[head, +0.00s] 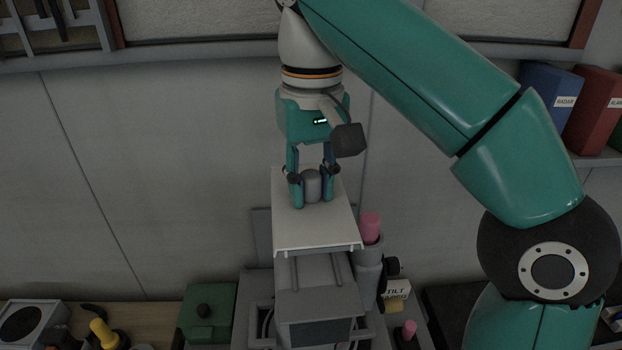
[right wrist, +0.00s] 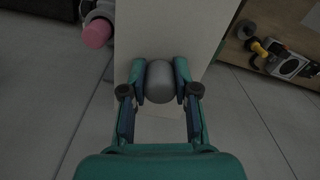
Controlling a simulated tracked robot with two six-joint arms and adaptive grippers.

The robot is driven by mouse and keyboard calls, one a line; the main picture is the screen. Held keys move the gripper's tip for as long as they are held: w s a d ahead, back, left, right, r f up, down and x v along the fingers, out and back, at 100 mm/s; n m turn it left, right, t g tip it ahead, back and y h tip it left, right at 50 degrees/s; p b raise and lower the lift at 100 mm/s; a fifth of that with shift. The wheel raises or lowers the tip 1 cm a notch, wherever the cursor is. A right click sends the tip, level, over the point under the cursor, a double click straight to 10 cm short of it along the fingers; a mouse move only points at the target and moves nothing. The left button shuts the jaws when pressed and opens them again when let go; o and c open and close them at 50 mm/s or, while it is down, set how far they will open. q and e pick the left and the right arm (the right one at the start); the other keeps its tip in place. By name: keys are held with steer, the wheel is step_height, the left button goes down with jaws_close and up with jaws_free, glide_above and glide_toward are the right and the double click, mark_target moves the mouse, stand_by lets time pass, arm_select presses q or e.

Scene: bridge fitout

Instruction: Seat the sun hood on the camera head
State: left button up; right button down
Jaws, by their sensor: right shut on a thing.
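The sun hood (head: 315,233) is a pale, flat cover with a grey rounded knob (head: 313,183) on top. My right gripper (head: 312,196) points down and is shut on this knob, one finger on each side. The right wrist view shows the knob (right wrist: 160,82) between the fingertips, with the white hood (right wrist: 165,40) behind it. The grey camera head (head: 318,303) is below the hood in the head view, its near part uncovered. The hood hides the rest, and I cannot tell whether the two touch. My left gripper is in neither view.
A pink-topped grey cylinder (head: 370,228) stands close to the hood's right edge. A TILT label (head: 397,290) and a smaller pink knob (head: 409,329) are lower right. A green box (head: 207,313) and a yellow-handled item (head: 102,334) are lower left. Binders (head: 594,108) stand at the far right.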

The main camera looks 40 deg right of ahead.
steer(key=shift+f+b, duration=1.7)
steer(key=shift+f, duration=0.7)
steer(key=shift+s, duration=0.1)
steer(key=shift+f+b, duration=0.65)
steer(key=shift+f, duration=0.4)
steer(key=shift+f, duration=0.2)
steer(key=shift+f+b, duration=0.3)
